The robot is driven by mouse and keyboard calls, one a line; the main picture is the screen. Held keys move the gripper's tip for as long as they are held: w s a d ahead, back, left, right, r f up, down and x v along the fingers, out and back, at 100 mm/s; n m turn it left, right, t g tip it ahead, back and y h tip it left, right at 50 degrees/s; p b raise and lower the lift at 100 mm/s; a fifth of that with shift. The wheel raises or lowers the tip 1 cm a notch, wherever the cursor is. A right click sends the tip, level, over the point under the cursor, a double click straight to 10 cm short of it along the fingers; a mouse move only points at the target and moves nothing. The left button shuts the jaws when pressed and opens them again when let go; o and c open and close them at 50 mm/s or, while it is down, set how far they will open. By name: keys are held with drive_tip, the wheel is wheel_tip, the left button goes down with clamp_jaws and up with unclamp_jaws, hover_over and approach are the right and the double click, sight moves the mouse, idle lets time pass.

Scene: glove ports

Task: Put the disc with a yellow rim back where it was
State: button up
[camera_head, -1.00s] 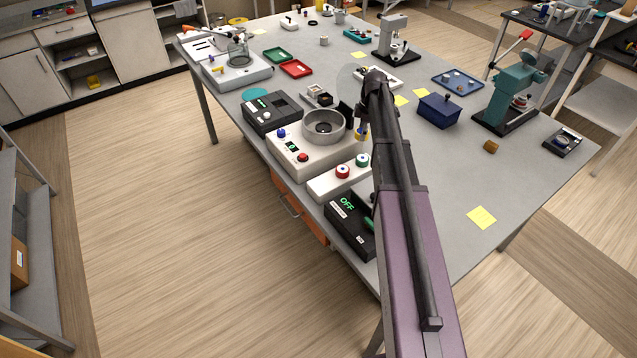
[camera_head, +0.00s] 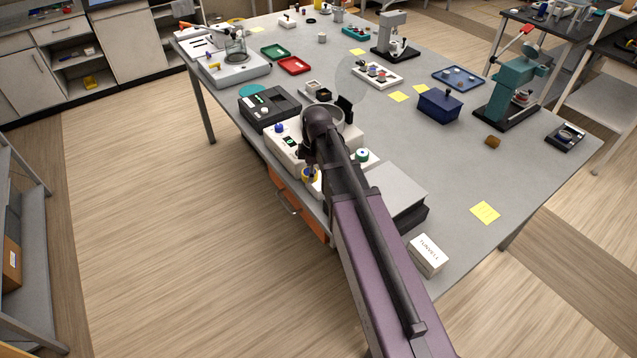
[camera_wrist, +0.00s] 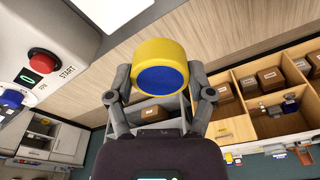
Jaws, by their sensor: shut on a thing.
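The disc with a yellow rim (camera_wrist: 160,52) has a blue face and is between the fingers of my gripper (camera_wrist: 160,80) in the wrist view. In the head view the disc (camera_head: 309,175) is small and partly covered by my wrist; my gripper (camera_head: 308,165) holds it over the front edge of the bench, by the white machine. A low white block with a green-topped disc (camera_head: 362,155) is just right of my arm, which hides most of the block. I cannot tell from these frames where the yellow-rimmed disc was first.
The white machine (camera_head: 285,148) with a bowl is close beside my gripper; its red START button (camera_wrist: 43,62) shows at left in the wrist view. A white rack (camera_head: 377,75) and a blue tray (camera_head: 458,78) hold small round items farther back. Floor is free left of the bench.

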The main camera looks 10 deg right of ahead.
drive_tip(key=s+a+f+b, duration=0.1)
drive_tip(key=s+a, duration=0.5)
drive_tip(key=s, duration=0.1)
drive_tip(key=shift+f+n, duration=0.3)
drive_tip(key=shift+d, duration=0.1)
drive_tip(key=b, duration=0.2)
hover_over(319, 179)
drive_tip(key=shift+s+a+f, duration=0.3)
drive_tip(key=shift+s+f, duration=0.1)
drive_tip(key=shift+f, duration=0.3)
drive_tip(key=shift+w+d, duration=0.3)
drive_tip(key=shift+w, duration=0.1)
drive_tip(key=shift+w+d+f, duration=0.15)
drive_tip(key=shift+f, duration=0.2)
drive_tip(key=shift+f+b, duration=1.45)
drive_tip(key=shift+b, duration=0.1)
drive_tip(key=shift+f, duration=0.15)
